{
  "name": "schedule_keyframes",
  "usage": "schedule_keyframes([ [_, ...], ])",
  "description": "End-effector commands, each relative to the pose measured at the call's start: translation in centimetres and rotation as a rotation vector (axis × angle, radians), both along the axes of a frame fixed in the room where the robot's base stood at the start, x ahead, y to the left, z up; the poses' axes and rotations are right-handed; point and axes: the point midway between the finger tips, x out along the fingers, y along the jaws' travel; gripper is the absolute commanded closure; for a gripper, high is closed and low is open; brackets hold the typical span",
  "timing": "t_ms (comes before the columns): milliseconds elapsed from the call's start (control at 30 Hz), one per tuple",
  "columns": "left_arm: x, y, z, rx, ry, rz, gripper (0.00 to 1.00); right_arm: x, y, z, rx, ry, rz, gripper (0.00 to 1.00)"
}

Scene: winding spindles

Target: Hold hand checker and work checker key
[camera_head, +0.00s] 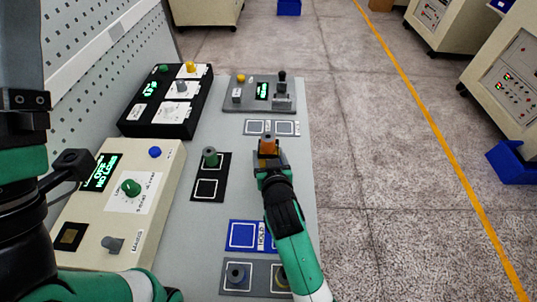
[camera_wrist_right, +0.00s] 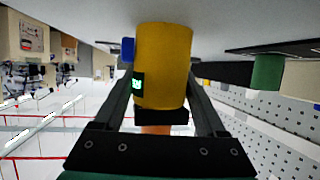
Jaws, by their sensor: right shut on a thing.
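Which device is the work checker is not certain. The grey unit (camera_head: 240,107) at the bench's far end has a green display, a yellow button and a black-topped part. A black part of my left arm (camera_head: 72,162) is at the left; its fingers cannot be made out.
A cream driver box (camera_head: 150,224) and a black box (camera_head: 152,129) with knobs line the left side. A green-topped spindle (camera_head: 210,157) stands on a black pad. A blue-marked pad (camera_head: 242,235) and a grey pad with spindles (camera_head: 233,290) lie in front.

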Motion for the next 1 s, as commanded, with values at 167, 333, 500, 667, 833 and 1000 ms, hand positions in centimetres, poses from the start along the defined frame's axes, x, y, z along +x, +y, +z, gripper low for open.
schedule_keyframes([
  [167, 0.0, 0.0, 0.0, 0.0, 0.0, 0.0, 0.0, -0.01, -0.01, -0.02, 0.0, 0.0, 0.0, 1.0],
  [333, 0.0, 0.0, -0.01, 0.0, 0.0, 0.0, 0.31, -0.04, -0.03, -0.19, -0.001, 0.004, -0.001, 1.0],
  [500, 0.0, 0.0, -0.01, 0.0, 0.0, 0.0, 0.61, -0.04, -0.04, -0.22, -0.001, 0.005, -0.001, 1.0],
  [667, 0.0, 0.0, -0.01, 0.0, 0.0, 0.0, 0.9, -0.05, -0.04, -0.24, -0.002, 0.005, -0.001, 1.0],
  [833, 0.0, 0.0, -0.01, 0.0, 0.0, 0.0, 1.0, -0.06, -0.04, -0.26, -0.002, 0.006, -0.001, 1.0],
  [1000, 0.0, 0.0, -0.01, 0.0, 0.0, 0.0, 1.0, -0.06, -0.05, -0.29, -0.002, 0.006, -0.001, 1.0],
])
